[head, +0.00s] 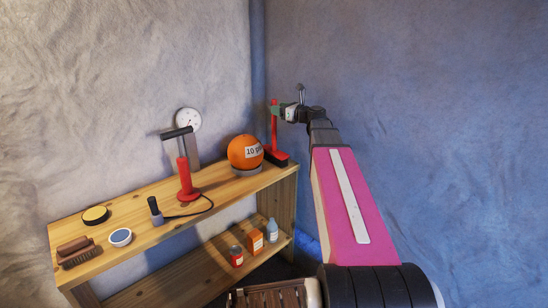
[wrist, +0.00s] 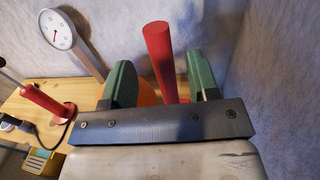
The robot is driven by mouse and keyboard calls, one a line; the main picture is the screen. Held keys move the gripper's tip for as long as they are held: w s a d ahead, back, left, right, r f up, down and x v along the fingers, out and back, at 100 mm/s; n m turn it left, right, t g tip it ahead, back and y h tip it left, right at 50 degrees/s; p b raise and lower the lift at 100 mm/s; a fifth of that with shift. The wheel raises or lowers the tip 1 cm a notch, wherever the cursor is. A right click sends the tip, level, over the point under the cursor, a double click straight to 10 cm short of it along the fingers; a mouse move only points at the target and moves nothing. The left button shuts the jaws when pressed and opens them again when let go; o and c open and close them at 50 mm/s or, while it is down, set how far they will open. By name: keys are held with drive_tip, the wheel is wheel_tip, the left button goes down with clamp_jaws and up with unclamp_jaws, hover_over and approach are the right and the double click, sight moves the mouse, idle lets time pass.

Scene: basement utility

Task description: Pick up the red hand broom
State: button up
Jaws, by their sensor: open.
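The red hand broom (head: 274,125) stands upright at the far right end of the wooden shelf's top, its red handle pointing up and its dark-bristled head at the bottom. My gripper (head: 286,111) is at the upper part of the handle in the head view. In the wrist view the handle (wrist: 160,55) rises between the two green fingers of my gripper (wrist: 163,82), nearer the right finger. The fingers are apart and not closed on it.
An orange ball (head: 243,152) marked "10" sits just left of the broom. The blue-grey wall (head: 420,110) is close on the right.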

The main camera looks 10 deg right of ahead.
drive_tip(key=x, duration=0.5)
drive_tip(key=shift+w, duration=0.1)
drive_tip(key=c, duration=1)
drive_tip(key=shift+r, duration=0.1)
